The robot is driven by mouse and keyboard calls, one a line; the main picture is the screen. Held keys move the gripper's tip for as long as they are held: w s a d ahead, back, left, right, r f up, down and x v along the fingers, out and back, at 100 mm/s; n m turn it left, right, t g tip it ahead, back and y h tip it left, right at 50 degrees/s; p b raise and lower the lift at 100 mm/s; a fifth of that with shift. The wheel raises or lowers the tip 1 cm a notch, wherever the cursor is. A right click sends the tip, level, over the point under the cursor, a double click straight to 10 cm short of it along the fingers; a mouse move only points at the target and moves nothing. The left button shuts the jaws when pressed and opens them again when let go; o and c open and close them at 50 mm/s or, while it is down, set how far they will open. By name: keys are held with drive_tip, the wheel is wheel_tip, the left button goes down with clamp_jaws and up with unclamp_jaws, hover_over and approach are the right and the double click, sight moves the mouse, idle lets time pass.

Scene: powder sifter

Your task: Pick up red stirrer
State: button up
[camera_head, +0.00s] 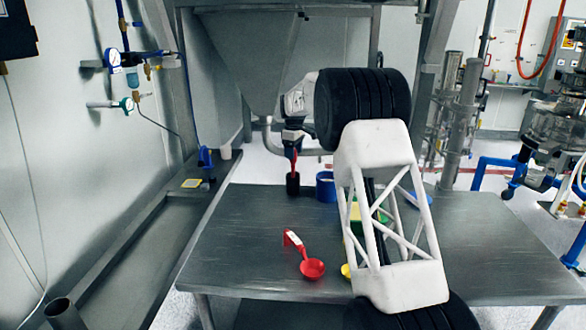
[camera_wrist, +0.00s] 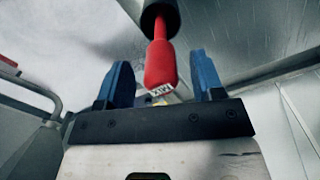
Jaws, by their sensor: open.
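The red stirrer (camera_head: 294,164) stands upright in a small dark holder (camera_head: 293,186) near the table's far left edge. In the wrist view its red handle (camera_wrist: 161,62), with a white lettered label at the end, lies between my two blue fingers. Its other end goes into the dark holder (camera_wrist: 158,14). My gripper (camera_head: 293,146) is above the holder, pointing down at the stirrer's top. My gripper also shows in the wrist view (camera_wrist: 160,66), open, with a visible gap on each side of the handle.
A blue container (camera_head: 326,187) stands just right of the holder. A red scoop (camera_head: 312,269) lies at the table's front, with a yellow item (camera_head: 346,271) beside it. A green and yellow thing is partly hidden behind my arm. The left part of the grey table (camera_head: 235,235) is clear.

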drive_tip(key=shift+f, duration=1.3)
drive_tip(key=c, duration=1)
drive_tip(key=shift+r, duration=5)
